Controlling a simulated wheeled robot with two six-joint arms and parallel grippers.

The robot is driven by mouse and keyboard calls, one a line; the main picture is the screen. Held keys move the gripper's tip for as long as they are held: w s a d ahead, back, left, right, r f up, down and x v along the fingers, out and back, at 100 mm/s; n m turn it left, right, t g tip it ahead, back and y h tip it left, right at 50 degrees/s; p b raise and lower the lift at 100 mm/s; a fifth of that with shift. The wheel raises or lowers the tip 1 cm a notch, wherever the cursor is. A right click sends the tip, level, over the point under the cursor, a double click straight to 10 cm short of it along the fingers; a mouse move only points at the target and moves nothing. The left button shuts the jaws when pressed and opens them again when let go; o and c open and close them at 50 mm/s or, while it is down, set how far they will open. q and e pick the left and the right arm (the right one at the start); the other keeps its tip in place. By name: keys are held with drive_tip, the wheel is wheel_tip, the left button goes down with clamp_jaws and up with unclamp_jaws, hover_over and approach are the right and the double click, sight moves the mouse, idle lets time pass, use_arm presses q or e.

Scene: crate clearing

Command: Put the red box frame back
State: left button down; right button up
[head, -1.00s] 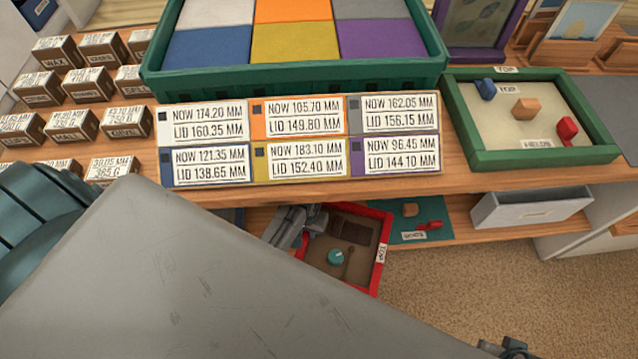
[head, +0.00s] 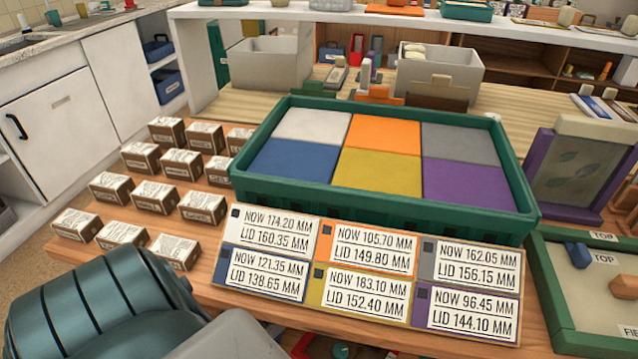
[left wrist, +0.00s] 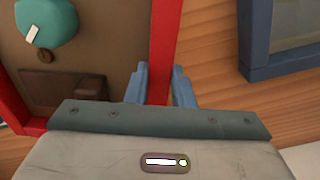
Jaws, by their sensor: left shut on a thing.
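The red box frame (left wrist: 164,45) shows in the left wrist view, with its red wall running up the middle. Inside it lie a teal round piece (left wrist: 47,22) with a white mark, a dark brown block and a small brown piece on a brown floor. My left gripper (left wrist: 160,84) is shut on that wall, one finger on each side. In the head view only a small red part of the frame (head: 303,345) shows at the bottom edge, below the table. My left gripper is hidden there and my right gripper is not in view.
A dark blue frame (left wrist: 257,40) stands on the wood right of the red frame. In the head view, a green crate (head: 380,207) with coloured panels, label cards (head: 367,281), several small brown boxes (head: 182,164) and a green-framed tray (head: 552,290) fill the table.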

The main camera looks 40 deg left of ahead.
use_arm(q)
drive_tip(key=shift+w+a, duration=0.1)
drive_tip(key=shift+a, duration=0.2)
drive_tip(key=shift+w+a, duration=0.15)
drive_tip(key=shift+a, duration=0.45)
drive_tip(key=f, duration=0.1)
drive_tip(key=f+b, duration=0.1)
drive_tip(key=f, duration=0.1)
drive_tip(key=shift+d, duration=0.2)
drive_tip(key=shift+f, duration=0.3)
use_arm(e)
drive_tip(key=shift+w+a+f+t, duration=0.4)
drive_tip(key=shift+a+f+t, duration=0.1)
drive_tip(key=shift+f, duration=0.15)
use_arm(q)
drive_tip(key=c, duration=1.3)
unclamp_jaws()
drive_tip(key=shift+o, duration=0.2)
